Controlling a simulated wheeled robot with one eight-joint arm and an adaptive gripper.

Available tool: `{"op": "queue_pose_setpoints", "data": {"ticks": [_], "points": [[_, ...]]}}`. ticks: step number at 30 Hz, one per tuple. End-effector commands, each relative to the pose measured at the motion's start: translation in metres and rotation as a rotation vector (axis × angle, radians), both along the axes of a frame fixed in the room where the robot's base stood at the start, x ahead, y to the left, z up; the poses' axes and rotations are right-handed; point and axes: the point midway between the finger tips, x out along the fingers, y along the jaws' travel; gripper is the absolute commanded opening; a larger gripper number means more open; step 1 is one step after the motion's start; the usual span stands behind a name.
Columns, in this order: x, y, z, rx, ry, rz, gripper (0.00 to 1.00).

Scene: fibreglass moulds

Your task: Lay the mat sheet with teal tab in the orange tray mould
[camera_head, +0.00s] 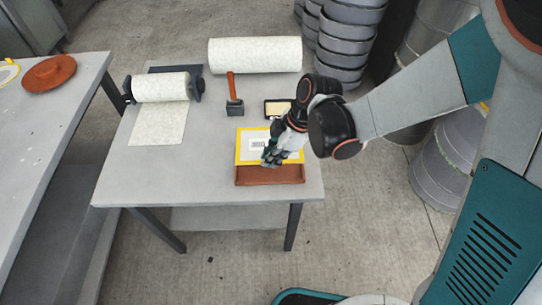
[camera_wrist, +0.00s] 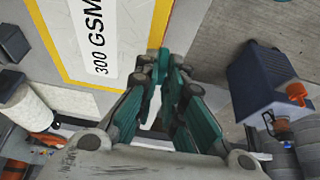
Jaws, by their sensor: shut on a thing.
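The orange tray mould (camera_head: 258,181) lies near the table's front edge, its front part showing as a rust-orange rectangle. A pale panel (camera_head: 247,156) with a yellow border and a white label lies just behind it. In the wrist view the label (camera_wrist: 97,45) reads "300 GSM". My gripper (camera_head: 268,159) is low over this panel, close behind the mould. Its teal fingers (camera_wrist: 160,75) are closed together near a corner of the yellow border. It is shut on the mat sheet, mostly hidden by the fingers. I cannot tell the teal tab apart from the teal fingers.
A roll of matting on a stand (camera_head: 160,88) is at left, its loose end (camera_head: 158,125) on the table. A larger roll (camera_head: 255,54) lies at the back. An orange-handled tool (camera_head: 234,105) and a small dark-framed object (camera_head: 272,108) lie behind the panel. The front left tabletop is clear.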

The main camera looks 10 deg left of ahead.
Motion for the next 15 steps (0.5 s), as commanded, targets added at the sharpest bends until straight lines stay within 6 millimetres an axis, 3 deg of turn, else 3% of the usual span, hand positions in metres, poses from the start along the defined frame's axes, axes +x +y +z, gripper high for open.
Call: {"op": "queue_pose_setpoints", "data": {"ticks": [15], "points": [[0.0001,0.0001,-0.0077,0.000,-0.001,-0.001,0.00]]}}
